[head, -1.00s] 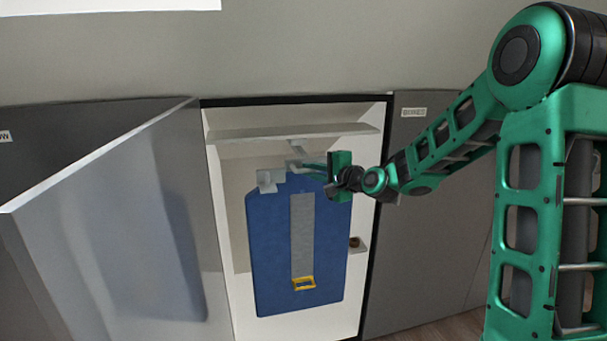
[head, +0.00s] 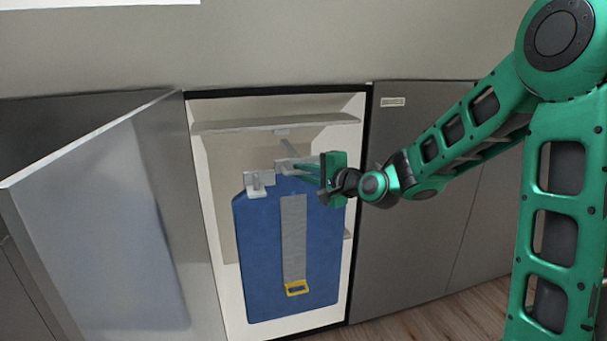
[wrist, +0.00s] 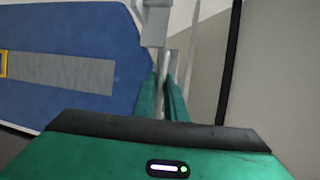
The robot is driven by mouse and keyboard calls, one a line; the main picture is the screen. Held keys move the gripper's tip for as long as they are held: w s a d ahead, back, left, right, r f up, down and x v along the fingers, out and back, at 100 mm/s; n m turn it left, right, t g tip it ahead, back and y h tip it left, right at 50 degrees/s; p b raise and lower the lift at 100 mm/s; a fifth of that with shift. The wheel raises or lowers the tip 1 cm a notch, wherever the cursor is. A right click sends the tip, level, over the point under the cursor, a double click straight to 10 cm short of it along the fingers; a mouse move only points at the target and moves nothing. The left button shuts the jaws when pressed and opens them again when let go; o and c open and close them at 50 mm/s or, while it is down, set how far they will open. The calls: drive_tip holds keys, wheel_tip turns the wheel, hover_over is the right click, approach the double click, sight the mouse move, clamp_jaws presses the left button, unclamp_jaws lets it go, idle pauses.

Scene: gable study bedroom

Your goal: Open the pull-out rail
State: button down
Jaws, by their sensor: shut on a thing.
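The pull-out rail (head: 290,152) is a thin grey bar under the top shelf inside the open wardrobe, running out towards the front. It also shows in the wrist view (wrist: 166,68). My gripper (head: 289,168) is at the rail's front end, its green fingers shut on it; in the wrist view the fingers (wrist: 163,92) lie on both sides of the bar. A blue garment bag (head: 262,245) with a grey strip and yellow buckle hangs below the rail, close to my fingers. The fingertips' exact contact is partly hidden.
The wardrobe's frosted door (head: 95,220) stands open on the left. A closed grey cabinet door (head: 415,200) is on the right, behind my arm. A white shelf (head: 270,124) is above the rail. Wooden floor (head: 440,315) shows at the lower right.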

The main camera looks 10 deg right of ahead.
drive_tip(key=shift+d+f, duration=0.2)
drive_tip(key=shift+d, duration=0.1)
drive_tip(key=c, duration=2.1)
unclamp_jaws()
drive_tip(key=shift+a, duration=0.15)
drive_tip(key=v, duration=1)
drive_tip(key=shift+s+r, duration=0.2)
drive_tip(key=shift+s, duration=0.1)
